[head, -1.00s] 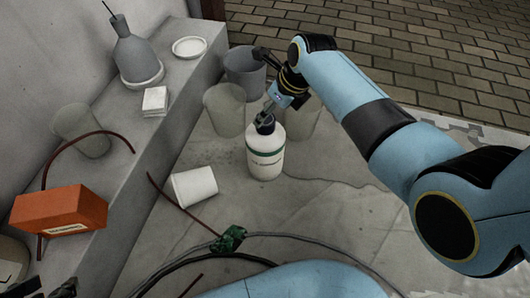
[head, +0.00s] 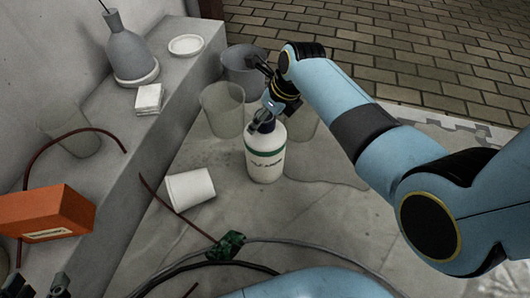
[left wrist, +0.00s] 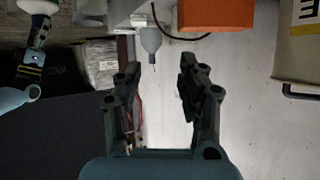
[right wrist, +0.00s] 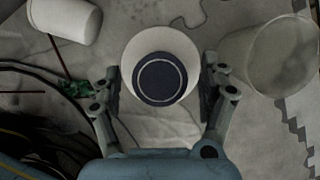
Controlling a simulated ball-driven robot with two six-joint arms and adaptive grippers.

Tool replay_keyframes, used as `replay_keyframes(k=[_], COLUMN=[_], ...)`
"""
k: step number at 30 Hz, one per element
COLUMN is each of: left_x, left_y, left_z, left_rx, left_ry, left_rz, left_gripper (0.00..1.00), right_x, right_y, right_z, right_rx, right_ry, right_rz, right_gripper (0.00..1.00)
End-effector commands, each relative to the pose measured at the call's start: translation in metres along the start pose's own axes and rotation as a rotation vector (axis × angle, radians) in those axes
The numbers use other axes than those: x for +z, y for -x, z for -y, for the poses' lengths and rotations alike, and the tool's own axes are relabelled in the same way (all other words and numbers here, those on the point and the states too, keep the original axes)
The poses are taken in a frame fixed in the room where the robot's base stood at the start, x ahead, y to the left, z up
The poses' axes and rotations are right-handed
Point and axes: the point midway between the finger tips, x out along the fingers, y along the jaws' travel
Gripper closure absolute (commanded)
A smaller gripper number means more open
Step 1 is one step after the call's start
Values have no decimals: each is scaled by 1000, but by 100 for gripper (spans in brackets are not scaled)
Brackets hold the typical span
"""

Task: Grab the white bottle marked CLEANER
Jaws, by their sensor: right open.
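The white bottle (head: 264,163) stands upright on the sheeted floor in the middle of the head view. It has a dark cap, a green band and dark lettering too small to read surely. My right gripper (head: 262,124) is at its top, coming from behind. In the right wrist view the bottle's dark cap (right wrist: 160,79) and white shoulder lie between the spread fingers of the right gripper (right wrist: 160,88). A gap shows at the fingers; I see no grip. My left gripper (left wrist: 162,85) is open and empty in the left wrist view, away from the bottle.
A white cup (head: 190,188) lies left of the bottle. Translucent cups (head: 222,108) and a grey pot (head: 243,70) stand close behind it. Cables and a green part (head: 226,245) lie in front. A ledge at left holds an orange box (head: 45,213) and a grey flask (head: 131,55).

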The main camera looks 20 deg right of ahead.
Motion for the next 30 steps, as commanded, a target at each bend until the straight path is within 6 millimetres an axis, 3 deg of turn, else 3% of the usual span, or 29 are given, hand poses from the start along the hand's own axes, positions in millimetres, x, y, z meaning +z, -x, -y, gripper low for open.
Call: replay_keyframes(k=[11, 27, 30], left_x=[-7, -7, -7], left_y=[0, 0, 0], left_z=[-1, -1, -1], left_rx=[1, 1, 1], left_ry=[-4, -5, -5], left_rz=[-62, -60, -59], left_gripper=[60, 60, 60], right_x=[0, 0, 0], right_y=[-4, -4, -4], right_z=[0, 0, 0], right_rx=[0, 0, 0], right_ry=[0, 0, 0], right_rz=[1, 0, 0], right_gripper=[23, 92, 100])
